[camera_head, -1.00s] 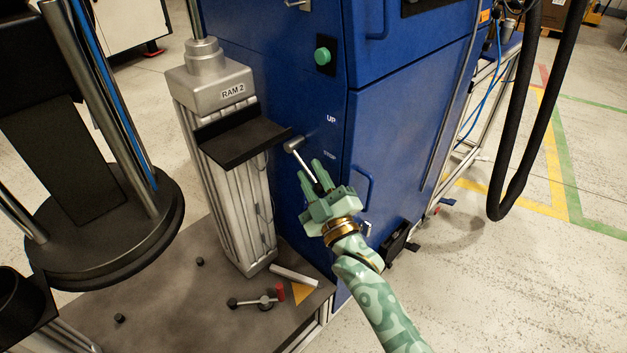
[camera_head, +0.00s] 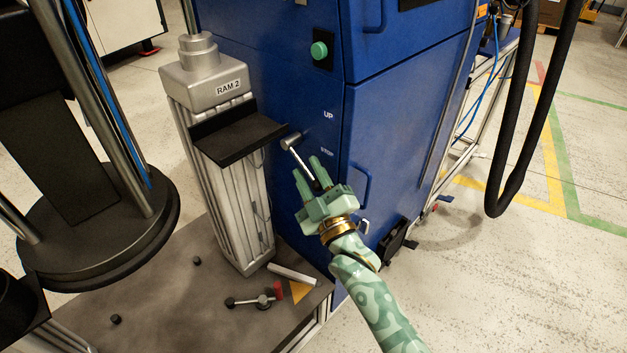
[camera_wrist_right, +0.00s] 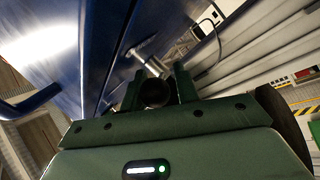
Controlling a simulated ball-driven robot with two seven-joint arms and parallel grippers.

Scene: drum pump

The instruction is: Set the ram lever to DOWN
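The ram lever (camera_head: 301,158) is a metal rod on a hub that sticks out of the blue cabinet's side. In the head view it slants down and right, below the STOP label (camera_head: 327,152). UP (camera_head: 328,114) stands above that; no DOWN label shows. My right gripper (camera_head: 306,168) is at the lever's end, its fingers apart on either side of it. In the right wrist view the black knob (camera_wrist_right: 155,93) sits between the fingers (camera_wrist_right: 159,85), with a thin gap seemingly at one side. My left gripper is not in view.
The blue cabinet (camera_head: 400,120) has a side handle (camera_head: 365,182) close beside my right gripper. A metal column marked RAM 2 (camera_head: 228,87) with a black shelf (camera_head: 240,138) stands left of the lever. A dark round plate (camera_head: 100,235) with rods is at left.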

